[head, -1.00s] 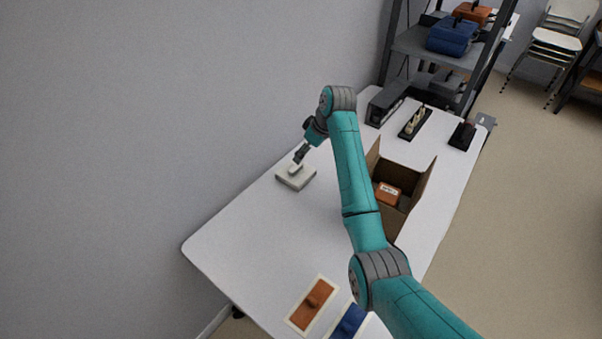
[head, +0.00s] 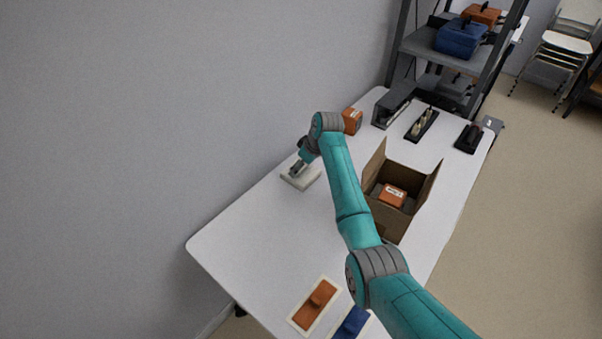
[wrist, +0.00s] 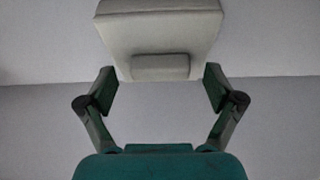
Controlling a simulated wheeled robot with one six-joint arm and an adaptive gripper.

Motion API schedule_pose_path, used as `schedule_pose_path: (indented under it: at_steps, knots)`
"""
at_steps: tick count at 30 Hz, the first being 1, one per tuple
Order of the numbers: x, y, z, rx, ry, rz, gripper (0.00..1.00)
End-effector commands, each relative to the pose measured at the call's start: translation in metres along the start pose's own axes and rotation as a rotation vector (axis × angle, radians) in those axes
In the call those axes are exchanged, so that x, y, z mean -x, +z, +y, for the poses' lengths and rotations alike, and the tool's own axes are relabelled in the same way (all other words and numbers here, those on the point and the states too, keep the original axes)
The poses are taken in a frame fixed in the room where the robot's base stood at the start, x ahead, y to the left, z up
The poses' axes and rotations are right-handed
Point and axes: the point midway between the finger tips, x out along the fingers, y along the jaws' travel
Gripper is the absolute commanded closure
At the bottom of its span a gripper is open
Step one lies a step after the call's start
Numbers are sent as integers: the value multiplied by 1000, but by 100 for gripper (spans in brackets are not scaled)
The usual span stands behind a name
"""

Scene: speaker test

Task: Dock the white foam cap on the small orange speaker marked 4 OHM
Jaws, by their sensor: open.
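The white foam cap (head: 307,179) lies on the table near the wall. In the wrist view it is a pale square block (wrist: 160,32) with a raised grip bar (wrist: 160,67). My gripper (head: 296,170) is open at the cap; in the wrist view its fingers (wrist: 160,84) stand either side of the bar, with gaps. An orange box-shaped thing (head: 393,192) with a white label sits in an open carton (head: 377,164). Another orange block (head: 352,120) stands behind my arm, partly hidden. I cannot read either one's marking, so I cannot tell which is 4 OHM.
A dark device (head: 391,110), a black tray with pale pegs (head: 422,124) and a black holder (head: 469,138) stand at the far end. The table's left middle is clear.

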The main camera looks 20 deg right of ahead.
Motion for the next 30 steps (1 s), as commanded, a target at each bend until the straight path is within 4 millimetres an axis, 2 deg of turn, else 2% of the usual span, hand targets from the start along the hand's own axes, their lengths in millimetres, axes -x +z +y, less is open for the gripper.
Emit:
schedule_pose_path:
  at_steps: [7,8,12,13,14,17,18,25,30]
  knots:
    - [-2,0,0,1,1,1,8]
    - [-2,0,0,1,0,1,11]
    - [-2,0,0,1,0,1,46]
    - [-2,0,0,1,0,1,53]
    - [-2,0,0,1,0,1,56]
    - [-2,0,0,1,0,0,56]
    - [-2,0,0,1,0,0,60]
    - [0,-1,0,1,0,1,60]
    - [17,-9,0,2,2,3,60]
